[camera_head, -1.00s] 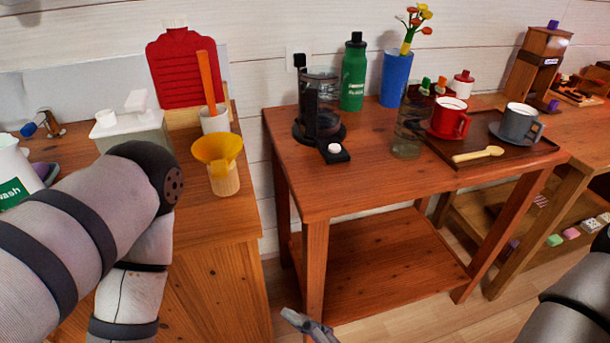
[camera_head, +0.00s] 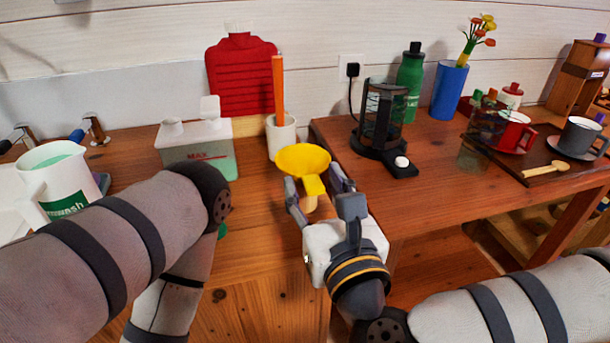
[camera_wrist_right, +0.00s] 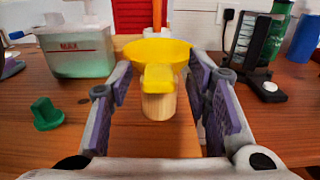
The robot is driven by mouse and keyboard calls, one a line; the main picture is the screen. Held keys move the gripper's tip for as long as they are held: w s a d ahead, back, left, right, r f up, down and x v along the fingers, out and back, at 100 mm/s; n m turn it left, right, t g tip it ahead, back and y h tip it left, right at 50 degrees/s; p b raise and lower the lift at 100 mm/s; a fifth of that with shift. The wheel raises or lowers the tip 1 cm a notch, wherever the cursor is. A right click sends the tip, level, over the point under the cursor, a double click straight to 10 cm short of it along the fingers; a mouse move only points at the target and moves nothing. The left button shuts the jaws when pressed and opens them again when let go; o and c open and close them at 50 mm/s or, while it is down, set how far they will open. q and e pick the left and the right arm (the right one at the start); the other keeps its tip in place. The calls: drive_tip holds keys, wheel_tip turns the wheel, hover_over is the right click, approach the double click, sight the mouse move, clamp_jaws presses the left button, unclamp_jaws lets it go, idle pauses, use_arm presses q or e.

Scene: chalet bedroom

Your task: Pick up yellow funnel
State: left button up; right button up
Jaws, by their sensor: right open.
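The yellow funnel (camera_head: 303,160) sits in the top of a small pale wooden cup on the left wooden counter. In the right wrist view the funnel (camera_wrist_right: 158,58) is upright, its yellow tab facing me, with the wooden cup (camera_wrist_right: 158,105) below it. My right gripper (camera_head: 318,188) is open, with its fingers on either side of the funnel and cup. In the right wrist view the purple finger pads (camera_wrist_right: 165,105) stand apart, with gaps to the cup. My left arm comes in from the left, but its gripper is out of view.
Behind the funnel stands a white cup (camera_head: 281,140) holding an orange stick. A white and green tank (camera_head: 205,150) and a white jug (camera_head: 62,180) stand to the left. A green piece (camera_wrist_right: 47,113) lies on the counter. A black coffee press (camera_head: 380,125) stands to the right.

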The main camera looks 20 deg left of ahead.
drive_tip(key=c, duration=1)
drive_tip(key=shift+c, duration=0.2)
